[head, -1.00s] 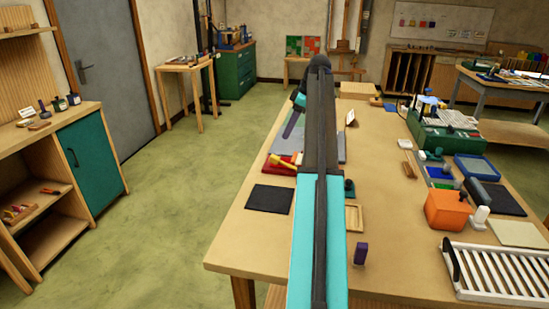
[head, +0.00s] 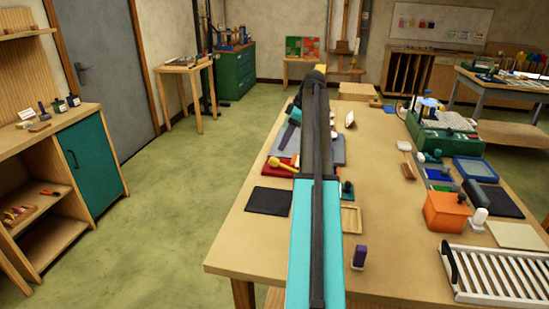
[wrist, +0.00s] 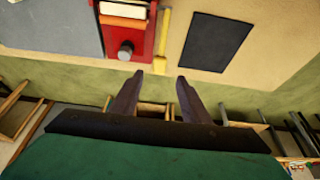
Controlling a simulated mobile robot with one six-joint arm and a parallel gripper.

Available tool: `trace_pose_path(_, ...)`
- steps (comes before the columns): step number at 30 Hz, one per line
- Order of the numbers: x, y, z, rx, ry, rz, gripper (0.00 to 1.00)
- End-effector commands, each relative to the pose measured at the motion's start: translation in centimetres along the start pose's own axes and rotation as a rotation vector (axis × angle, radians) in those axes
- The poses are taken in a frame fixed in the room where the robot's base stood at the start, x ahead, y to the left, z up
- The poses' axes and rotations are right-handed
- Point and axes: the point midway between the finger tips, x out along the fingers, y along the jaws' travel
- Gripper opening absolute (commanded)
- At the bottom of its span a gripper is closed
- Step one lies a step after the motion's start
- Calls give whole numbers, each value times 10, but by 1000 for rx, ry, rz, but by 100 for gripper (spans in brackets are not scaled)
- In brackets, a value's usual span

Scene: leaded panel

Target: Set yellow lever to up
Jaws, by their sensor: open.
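The yellow lever (head: 285,165) is on the left side of the long table, by a red base partly hidden behind my arm. Its rounded end points left in the head view. In the wrist view the yellow lever (wrist: 163,36) is a narrow upright strip beside the red base (wrist: 138,42), which has a grey round knob. My gripper (wrist: 159,80) is open, with two purple fingers and nothing between them. The lever lies ahead of the fingertips, apart from them in the picture.
A dark mat (head: 269,200) lies nearer on the table; it also shows in the wrist view (wrist: 216,40). A wooden tray (head: 351,218) and a purple block (head: 359,256) stand right of my arm. The floor left of the table is clear.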

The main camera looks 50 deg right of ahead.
Motion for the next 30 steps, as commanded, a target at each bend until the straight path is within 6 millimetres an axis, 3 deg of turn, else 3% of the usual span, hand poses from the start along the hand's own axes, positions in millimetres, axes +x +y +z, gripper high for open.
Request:
trace_pose_path(18,78,-1,-2,-1,0,-1,42)
trace_pose_path(30,91,-1,-2,-2,0,-1,42)
